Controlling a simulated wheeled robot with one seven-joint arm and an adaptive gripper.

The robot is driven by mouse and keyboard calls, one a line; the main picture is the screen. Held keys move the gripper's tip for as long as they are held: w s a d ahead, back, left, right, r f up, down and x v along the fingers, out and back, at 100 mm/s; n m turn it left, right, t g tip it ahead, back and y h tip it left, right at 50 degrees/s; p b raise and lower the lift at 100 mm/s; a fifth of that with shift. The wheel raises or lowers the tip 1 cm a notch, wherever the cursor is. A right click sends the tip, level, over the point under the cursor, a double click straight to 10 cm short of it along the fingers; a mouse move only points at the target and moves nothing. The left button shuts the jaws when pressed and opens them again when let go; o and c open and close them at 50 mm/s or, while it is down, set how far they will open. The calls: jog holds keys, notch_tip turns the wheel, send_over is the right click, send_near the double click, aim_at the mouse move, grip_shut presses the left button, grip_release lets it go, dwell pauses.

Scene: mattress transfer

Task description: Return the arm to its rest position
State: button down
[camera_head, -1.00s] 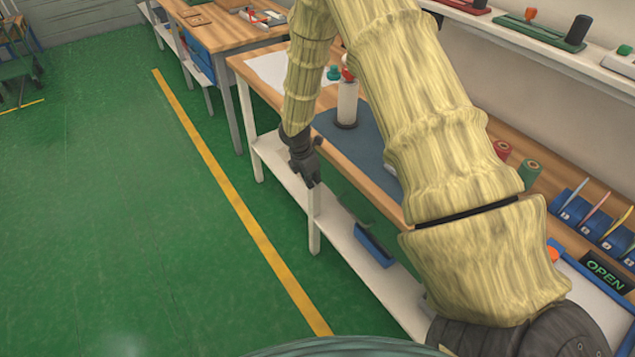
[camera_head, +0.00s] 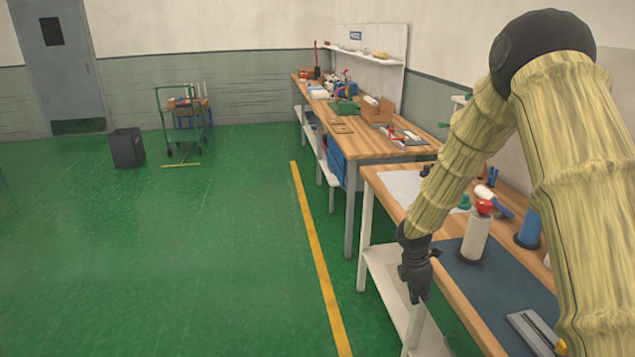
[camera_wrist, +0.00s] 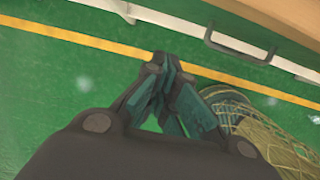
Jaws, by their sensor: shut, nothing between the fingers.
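My gripper (camera_head: 416,284) hangs below my yellow-covered arm in the head view, fingers pointing down. It is beside the front edge of the near workbench (camera_head: 462,305), over the floor side. In the wrist view my gripper (camera_wrist: 165,72) has its dark fingers together with nothing between them. Green floor and a yellow line lie beneath it. No object hangs from it.
The near workbench holds a white bottle with a red top (camera_head: 475,235), a blue cylinder (camera_head: 529,230) and a dark mat (camera_head: 500,290). A second bench (camera_head: 375,150) stands beyond. A cart (camera_head: 183,120) and bin (camera_head: 126,148) are far left. The green floor (camera_head: 200,260) is clear.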

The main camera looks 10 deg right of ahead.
jog(key=s+a+f+m+y, duration=0.2)
jog(key=s+a+f+m, duration=0.3)
jog(key=s+a+f, duration=0.35)
jog(key=s+a+f+m+y, duration=0.2)
jog(key=s+a+f+m, duration=0.25)
jog(key=s+f, duration=0.65)
jog(key=s+a+f+m, duration=0.1)
jog(key=s+m, duration=0.3)
jog(key=s, duration=0.6)
jog(key=s+a+f+m+h, duration=0.1)
jog(key=s+m, duration=0.4)
jog(key=s, duration=0.5)
jog(key=shift+s+a+f, duration=0.3)
jog(key=shift+f, duration=0.1)
